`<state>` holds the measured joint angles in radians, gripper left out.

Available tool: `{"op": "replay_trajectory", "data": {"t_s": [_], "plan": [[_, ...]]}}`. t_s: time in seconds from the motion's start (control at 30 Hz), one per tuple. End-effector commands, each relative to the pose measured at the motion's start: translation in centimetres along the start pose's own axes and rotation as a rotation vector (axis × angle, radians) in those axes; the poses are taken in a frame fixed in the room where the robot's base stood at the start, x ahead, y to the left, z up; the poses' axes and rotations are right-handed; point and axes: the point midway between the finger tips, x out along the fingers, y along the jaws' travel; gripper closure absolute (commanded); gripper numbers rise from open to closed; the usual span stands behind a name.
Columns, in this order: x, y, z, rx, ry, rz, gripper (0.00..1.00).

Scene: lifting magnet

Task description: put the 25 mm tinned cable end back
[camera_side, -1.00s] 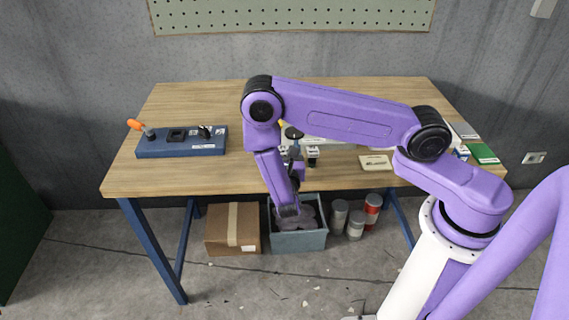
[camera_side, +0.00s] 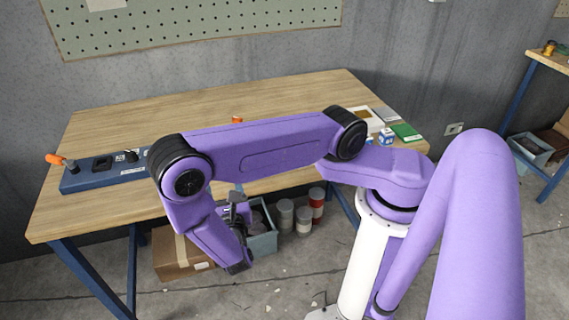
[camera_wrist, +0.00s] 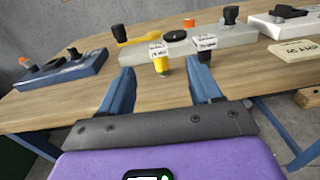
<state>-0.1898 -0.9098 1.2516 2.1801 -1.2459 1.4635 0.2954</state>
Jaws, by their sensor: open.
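My gripper (camera_wrist: 160,82) is open in the wrist view, its two blue fingers apart above the near part of the bench. Nothing is clasped between them. Two small labelled pieces stand beyond: a yellow one (camera_wrist: 161,66) under a white tag shows in the gap, and a dark one with a white tag (camera_wrist: 207,43) is partly behind the right finger. The tag print is too small to read surely, so I cannot tell which piece is the 25 mm tinned cable end. In the side view my arm hides the fingertips and these pieces.
A grey block (camera_wrist: 225,42) with a black disc and an orange-topped part stands behind the pieces. A blue block (camera_side: 105,172) with an orange-handled lever is at bench left. A tan plate (camera_wrist: 297,50) lies at right. Bare wood (camera_side: 215,105) lies behind my arm.

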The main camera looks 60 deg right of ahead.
Motion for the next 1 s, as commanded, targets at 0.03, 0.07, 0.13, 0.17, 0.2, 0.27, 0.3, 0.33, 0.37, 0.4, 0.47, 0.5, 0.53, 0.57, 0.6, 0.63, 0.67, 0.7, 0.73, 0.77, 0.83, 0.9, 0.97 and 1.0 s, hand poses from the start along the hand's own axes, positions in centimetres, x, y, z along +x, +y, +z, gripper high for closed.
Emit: {"op": "replay_trajectory", "data": {"t_s": [0.03, 0.07, 0.13, 0.17, 0.2, 0.27, 0.3, 0.33, 0.37, 0.4, 0.47, 0.5, 0.53, 0.57, 0.6, 0.63, 0.67, 0.7, 0.73, 0.77, 0.83, 0.9, 0.97, 1.0], "plan": [[0.2, -0.2, 0.7, 0.027, 0.013, -0.029, 0.37], [0.2, -0.5, 1.1, 0.044, 0.024, -0.051, 0.37], [0.4, -1.1, 2.3, 0.094, 0.058, -0.113, 0.37], [0.4, -1.5, 2.8, 0.119, 0.077, -0.144, 0.37], [0.4, -2.1, 3.6, 0.153, 0.103, -0.186, 0.37], [0.4, -3.1, 4.5, 0.204, 0.149, -0.249, 0.37], [0.3, -3.8, 5.1, 0.237, 0.181, -0.290, 0.37], [0.2, -4.3, 5.5, 0.262, 0.206, -0.320, 0.37], [0.1, -4.8, 5.9, 0.287, 0.232, -0.349, 0.37], [-0.1, -5.5, 6.4, 0.319, 0.269, -0.387, 0.37], [-0.5, -6.5, 7.1, 0.369, 0.327, -0.442, 0.37], [-0.8, -7.2, 7.5, 0.402, 0.367, -0.478, 0.37], [-1.1, -7.7, 7.8, 0.426, 0.399, -0.504, 0.37], [-1.3, -8.2, 8.1, 0.450, 0.431, -0.530, 0.37], [-1.8, -8.9, 8.5, 0.484, 0.476, -0.564, 0.37], [-2.1, -9.4, 8.8, 0.507, 0.510, -0.588, 0.37], [-2.4, -9.9, 9.0, 0.531, 0.545, -0.612, 0.37], [-2.9, -10.5, 9.4, 0.564, 0.593, -0.643, 0.37], [-3.3, -11.0, 9.6, 0.588, 0.630, -0.665, 0.37], [-3.7, -11.5, 9.9, 0.611, 0.667, -0.688, 0.37], [-4.7, -12.5, 10.6, 0.667, 0.758, -0.735, 0.37], [-5.8, -13.4, 11.2, 0.720, 0.852, -0.780, 0.37], [-6.8, -14.2, 11.8, 0.766, 0.936, -0.816, 0.37], [-7.5, -14.7, 12.3, 0.796, 0.992, -0.838, 0.37]]}}
